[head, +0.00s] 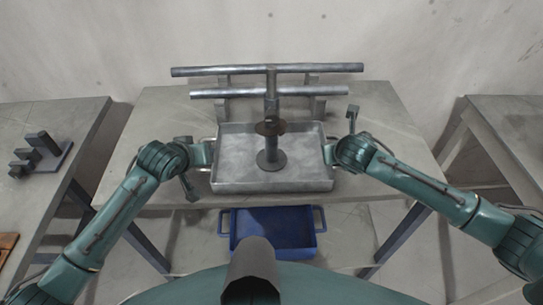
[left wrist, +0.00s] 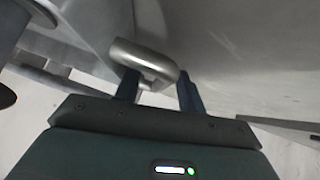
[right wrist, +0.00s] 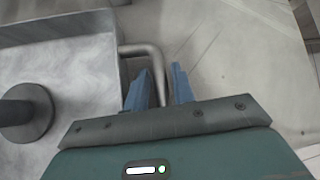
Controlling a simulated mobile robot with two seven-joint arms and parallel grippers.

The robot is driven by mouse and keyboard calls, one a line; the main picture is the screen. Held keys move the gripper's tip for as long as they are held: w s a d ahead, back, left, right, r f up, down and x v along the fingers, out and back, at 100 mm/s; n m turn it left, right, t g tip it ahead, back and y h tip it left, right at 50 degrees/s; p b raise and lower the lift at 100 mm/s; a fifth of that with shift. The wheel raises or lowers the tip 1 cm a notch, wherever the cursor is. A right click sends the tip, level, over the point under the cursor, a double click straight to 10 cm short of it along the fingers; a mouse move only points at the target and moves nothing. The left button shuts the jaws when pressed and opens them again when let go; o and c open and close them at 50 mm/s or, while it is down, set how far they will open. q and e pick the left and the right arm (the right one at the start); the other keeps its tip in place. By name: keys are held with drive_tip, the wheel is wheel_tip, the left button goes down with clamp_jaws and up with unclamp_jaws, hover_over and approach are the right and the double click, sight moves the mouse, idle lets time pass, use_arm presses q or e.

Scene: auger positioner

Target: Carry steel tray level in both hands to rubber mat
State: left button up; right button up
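The steel tray (head: 225,183) is a shallow grey rectangular tray on the middle table, with a looped handle at each short end. A dark post with a round foot and collar (head: 270,150) stands upright in it. My left gripper (left wrist: 158,92) is open at the left handle (left wrist: 145,58), which lies between its fingers. My right gripper (right wrist: 161,85) is open around the right handle (right wrist: 140,50), with a finger on each side of the bar. The right wrist view also shows the tray's wall (right wrist: 122,75). I cannot make out a rubber mat.
Two long steel bars (head: 215,71) lie on a rack behind the tray. Dark blocks (head: 40,145) stand on the left table (head: 65,115). The right table (head: 515,120) shows a bare top.

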use_arm(q)
drive_tip(key=shift+c, duration=0.4)
use_arm(e)
drive_tip(key=shift+c, duration=0.4)
use_arm(q)
drive_tip(key=c, duration=0.4)
use_arm(e)
drive_tip(key=c, duration=0.5)
use_arm(q)
clamp_jaws()
use_arm(e)
clamp_jaws()
use_arm(q)
drive_tip(key=shift+w+r, duration=0.2)
drive_tip(key=shift+r, duration=0.05)
use_arm(e)
drive_tip(key=shift+w+r, duration=0.15)
drive_tip(key=shift+r, duration=0.1)
